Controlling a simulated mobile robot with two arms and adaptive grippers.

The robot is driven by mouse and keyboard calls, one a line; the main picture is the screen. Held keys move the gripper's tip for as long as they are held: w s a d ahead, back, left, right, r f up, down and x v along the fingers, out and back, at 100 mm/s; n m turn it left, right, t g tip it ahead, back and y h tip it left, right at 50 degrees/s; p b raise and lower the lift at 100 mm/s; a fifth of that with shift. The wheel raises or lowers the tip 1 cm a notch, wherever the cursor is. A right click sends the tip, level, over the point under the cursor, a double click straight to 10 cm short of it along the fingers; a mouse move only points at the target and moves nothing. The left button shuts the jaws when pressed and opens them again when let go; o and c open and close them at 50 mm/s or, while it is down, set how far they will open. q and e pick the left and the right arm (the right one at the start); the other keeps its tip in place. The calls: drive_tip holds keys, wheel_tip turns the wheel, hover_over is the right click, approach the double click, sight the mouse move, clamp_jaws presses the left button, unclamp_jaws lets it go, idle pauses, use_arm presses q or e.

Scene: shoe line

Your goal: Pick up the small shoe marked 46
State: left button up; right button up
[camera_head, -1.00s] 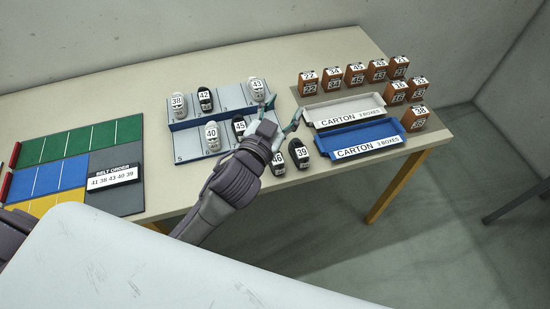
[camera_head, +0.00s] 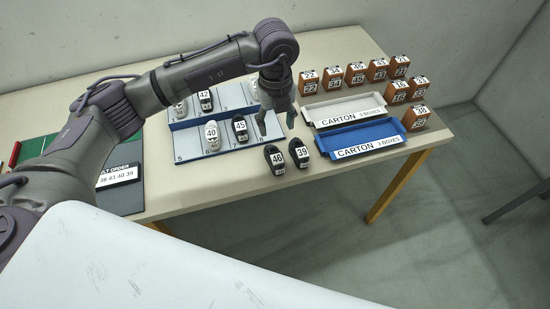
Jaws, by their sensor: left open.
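The small black shoe marked 46 (camera_head: 275,160) stands on the table near its front edge, with its white label showing. A black shoe marked 39 (camera_head: 299,157) stands close on its right. My left gripper (camera_head: 276,128) points down, open and empty, above and behind the two shoes. A gap shows between its fingers and the shoe marked 46. My right gripper is not in view.
A blue-grey tray (camera_head: 182,153) with shoes marked 40, 45 and 42 lies left of the gripper. A white carton tray (camera_head: 345,108) and a blue carton tray (camera_head: 358,139) lie to the right. Several brown boxes (camera_head: 334,79) stand behind and beside them.

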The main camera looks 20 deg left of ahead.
sight(276, 155)
use_arm(q)
wheel_tip(276, 155, down, 8)
drive_tip(key=shift+a+f+p, duration=0.1)
drive_tip(key=shift+f+p, duration=0.1)
drive_tip(key=shift+p, duration=0.7)
drive_tip(key=f, duration=0.1)
drive_tip(key=f+p, duration=0.1)
drive_tip(key=f, duration=0.1)
drive_tip(key=f+p, duration=0.1)
drive_tip(key=f, duration=0.1)
drive_tip(key=shift+s, duration=0.25)
drive_tip(key=shift+f, duration=0.15)
drive_tip(key=c, duration=0.9)
